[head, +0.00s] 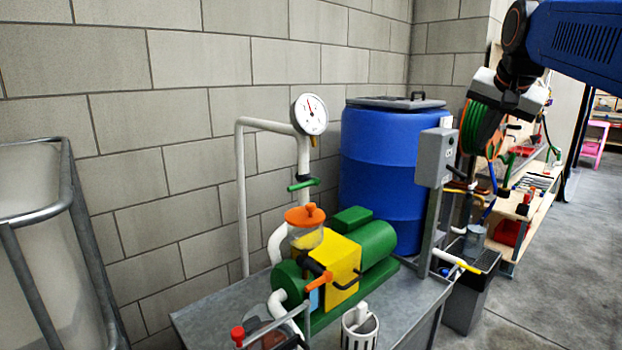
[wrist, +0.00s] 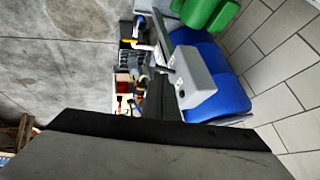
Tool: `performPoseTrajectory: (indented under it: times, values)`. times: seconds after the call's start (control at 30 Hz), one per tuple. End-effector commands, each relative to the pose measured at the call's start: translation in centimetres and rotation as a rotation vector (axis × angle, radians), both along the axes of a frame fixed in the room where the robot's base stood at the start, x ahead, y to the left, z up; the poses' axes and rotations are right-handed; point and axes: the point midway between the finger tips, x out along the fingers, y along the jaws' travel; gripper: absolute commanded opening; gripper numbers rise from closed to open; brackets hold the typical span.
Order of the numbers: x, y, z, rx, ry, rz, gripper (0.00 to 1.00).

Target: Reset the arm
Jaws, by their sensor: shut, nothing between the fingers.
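My arm comes in from the upper right in the head view. My gripper (head: 506,96), a pale grey and black block, hangs from the dark wrist joint, in front of the hose coil and clear of the bench. It is shut with nothing held. In the wrist view its grey and black body (wrist: 160,135) fills the bottom edge; the fingertips are not clearly seen. The green and yellow pump (head: 340,262) stands on the metal bench (head: 212,318), below and left of my gripper.
A pressure gauge (head: 310,114) tops a white pipe by the block wall. A blue barrel (head: 385,165) and grey switch box (head: 434,158) stand behind the pump. A caged tank (head: 35,235) is at left. Shelving (head: 535,215) is at right, beside open concrete floor (head: 580,260).

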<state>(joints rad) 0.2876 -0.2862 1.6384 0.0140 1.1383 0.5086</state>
Motion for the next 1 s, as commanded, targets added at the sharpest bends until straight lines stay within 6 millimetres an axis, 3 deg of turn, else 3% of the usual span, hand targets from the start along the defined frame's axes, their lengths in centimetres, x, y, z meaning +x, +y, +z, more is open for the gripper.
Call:
performPoseTrajectory:
  times: [0.17, 0.4, 0.7, 0.83, 1.0]
  values:
    - [-4.6, 4.0, -5.8, -0.045, 0.058, 0.136, 0.00]
    - [-12.1, 8.9, -15.9, -0.120, 0.143, 0.351, 0.00]
    - [-21.9, 12.9, -29.1, -0.206, 0.234, 0.613, 0.00]
    - [-24.6, 13.6, -32.9, -0.229, 0.256, 0.685, 0.00]
    - [-26.0, 13.9, -34.9, -0.242, 0.268, 0.725, 0.00]
